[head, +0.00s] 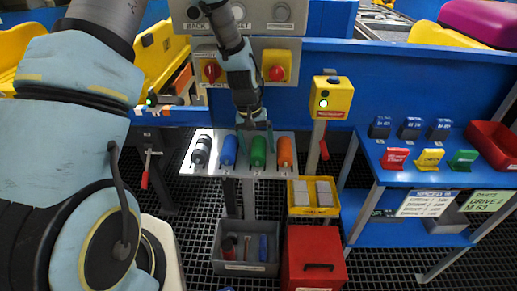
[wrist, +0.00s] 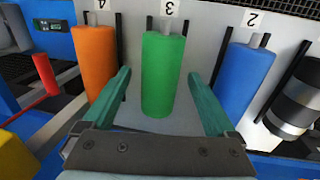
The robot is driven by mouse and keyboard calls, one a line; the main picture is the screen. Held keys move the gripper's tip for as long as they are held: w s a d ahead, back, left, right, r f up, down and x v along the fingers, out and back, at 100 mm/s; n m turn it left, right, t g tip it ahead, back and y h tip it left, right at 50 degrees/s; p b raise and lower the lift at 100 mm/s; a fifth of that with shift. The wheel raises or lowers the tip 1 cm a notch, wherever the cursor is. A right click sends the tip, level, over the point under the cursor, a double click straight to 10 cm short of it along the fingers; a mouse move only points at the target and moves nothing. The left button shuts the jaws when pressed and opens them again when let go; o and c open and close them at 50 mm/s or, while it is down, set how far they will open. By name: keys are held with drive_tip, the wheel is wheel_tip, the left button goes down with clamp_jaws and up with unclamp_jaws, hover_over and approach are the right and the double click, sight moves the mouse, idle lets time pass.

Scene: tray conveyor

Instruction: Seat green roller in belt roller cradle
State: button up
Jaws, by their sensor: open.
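The green roller (head: 258,152) lies on the pale rack panel between the blue and orange rollers. In the wrist view the green roller (wrist: 163,75) is beside an upside-down label 3. My gripper (head: 256,128) is over the far part of the green roller in the head view. In the wrist view my gripper (wrist: 158,73) is open, with one teal finger on each side of the roller's near end and visible gaps between. It holds nothing. I cannot make out the belt roller cradle for certain in either view.
A blue roller (wrist: 245,80) and an orange roller (wrist: 95,65) stand close outside my fingers. A black-and-grey roller (head: 201,151) is at the rack's left end. A yellow box (head: 331,97) on a post stands to the right. A red toolbox (head: 315,258) sits below.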

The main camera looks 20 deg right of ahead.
clamp_jaws()
idle(0.8)
